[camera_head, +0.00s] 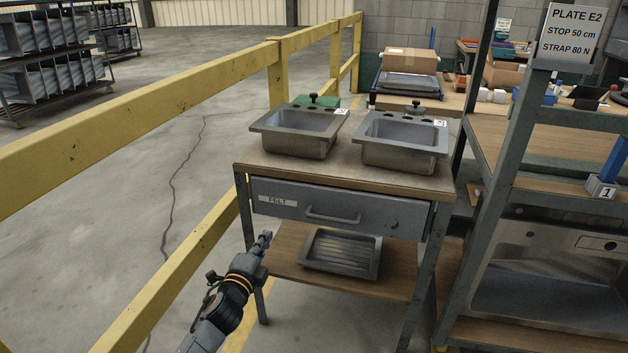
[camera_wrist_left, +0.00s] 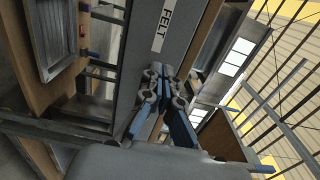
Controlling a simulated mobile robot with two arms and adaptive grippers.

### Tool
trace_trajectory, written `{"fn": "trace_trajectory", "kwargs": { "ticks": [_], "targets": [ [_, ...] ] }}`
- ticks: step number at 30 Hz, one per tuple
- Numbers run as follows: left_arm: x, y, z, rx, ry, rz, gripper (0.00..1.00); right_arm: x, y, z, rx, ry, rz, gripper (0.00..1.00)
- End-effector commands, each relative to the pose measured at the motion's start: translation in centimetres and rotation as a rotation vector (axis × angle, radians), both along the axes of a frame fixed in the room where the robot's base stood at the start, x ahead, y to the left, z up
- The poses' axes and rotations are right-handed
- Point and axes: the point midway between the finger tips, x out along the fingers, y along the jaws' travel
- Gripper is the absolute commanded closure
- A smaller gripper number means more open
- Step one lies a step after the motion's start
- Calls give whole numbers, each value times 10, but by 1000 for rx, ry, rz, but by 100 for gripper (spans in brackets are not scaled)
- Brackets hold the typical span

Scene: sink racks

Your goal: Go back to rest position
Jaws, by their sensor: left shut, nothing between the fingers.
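My left gripper (camera_head: 266,237) is shut and empty, in front of the left part of the workbench and below its drawer. In the left wrist view its fingers (camera_wrist_left: 160,72) are together, with the drawer front and its FELT label (camera_wrist_left: 163,30) behind them. The drawer (camera_head: 335,210) appears shut, with a bar handle (camera_head: 333,218); no finger is around the handle in the head view. My right gripper is not in view.
Two steel sinks (camera_head: 300,145) (camera_head: 385,155) stand on the bench top (camera_head: 340,176). A ridged metal tray (camera_head: 341,272) lies on the lower shelf. A yellow rail (camera_head: 140,122) runs along the left. A grey rack post (camera_head: 500,190) stands at the right.

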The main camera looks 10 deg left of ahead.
Motion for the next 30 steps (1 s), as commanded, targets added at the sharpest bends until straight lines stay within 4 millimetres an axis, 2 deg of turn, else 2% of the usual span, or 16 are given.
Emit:
{"fn": "trace_trajectory", "kwargs": {
  "ticks": [2,4,5,8,12,15,18,24,30],
  "targets": [
    [-4,0,-8,-25,20,11,100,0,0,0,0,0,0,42],
    [-14,1,-26,-89,69,38,100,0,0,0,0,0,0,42],
    [-21,1,-37,-130,102,57,100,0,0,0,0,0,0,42],
    [-56,3,-88,-313,247,150,100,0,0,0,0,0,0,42],
    [-129,-3,-165,-601,494,332,100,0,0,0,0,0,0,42],
    [-186,-13,-209,-771,656,467,100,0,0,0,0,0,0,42],
    [-235,-24,-238,-895,785,583,100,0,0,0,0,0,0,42],
    [-312,-45,-269,-1051,973,767,100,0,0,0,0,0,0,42],
    [-378,-66,-284,-1158,1127,927,100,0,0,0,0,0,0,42]
  ]
}}
